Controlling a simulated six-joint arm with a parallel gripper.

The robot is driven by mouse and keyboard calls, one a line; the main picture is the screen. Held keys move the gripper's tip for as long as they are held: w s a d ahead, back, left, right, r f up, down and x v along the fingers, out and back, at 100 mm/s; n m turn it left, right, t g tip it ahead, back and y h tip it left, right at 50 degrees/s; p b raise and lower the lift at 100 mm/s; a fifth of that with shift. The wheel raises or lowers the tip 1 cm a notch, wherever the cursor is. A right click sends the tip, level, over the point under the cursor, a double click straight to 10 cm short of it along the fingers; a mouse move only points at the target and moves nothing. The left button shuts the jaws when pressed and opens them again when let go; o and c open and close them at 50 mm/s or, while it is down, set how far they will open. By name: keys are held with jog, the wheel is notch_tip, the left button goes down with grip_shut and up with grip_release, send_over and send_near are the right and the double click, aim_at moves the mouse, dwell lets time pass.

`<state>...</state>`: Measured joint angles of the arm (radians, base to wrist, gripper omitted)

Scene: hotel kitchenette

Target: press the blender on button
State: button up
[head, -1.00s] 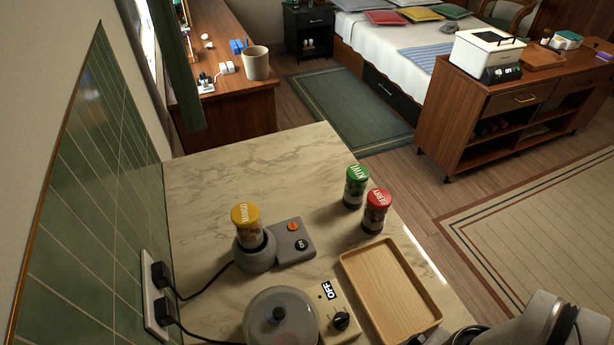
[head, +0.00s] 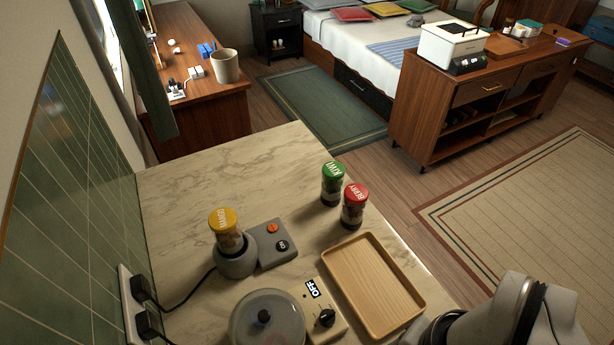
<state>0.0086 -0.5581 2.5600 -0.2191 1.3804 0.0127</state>
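The blender has a round grey base (head: 237,262) on the marble counter, with a yellow-lidded MANGO jar (head: 228,231) standing on it. A flat grey control panel (head: 266,258) joins its right side. The panel carries an orange-red button (head: 272,228) and, nearer the front, a black button (head: 282,245) with small white lettering that seems to read ON. Nothing touches either button. Part of my arm shows at the lower right corner, beyond the wooden tray. My gripper's fingertips cannot be made out in this view.
A green-lidded KIWI jar (head: 332,184) and a red-lidded BERRY jar (head: 354,206) stand right of the panel. A wooden tray (head: 419,300), a lidded pot (head: 267,318) and a knob box labelled OFF (head: 336,322) are in front. Cords run to the left wall outlet.

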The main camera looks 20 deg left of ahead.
grip_shut()
dwell(1.4)
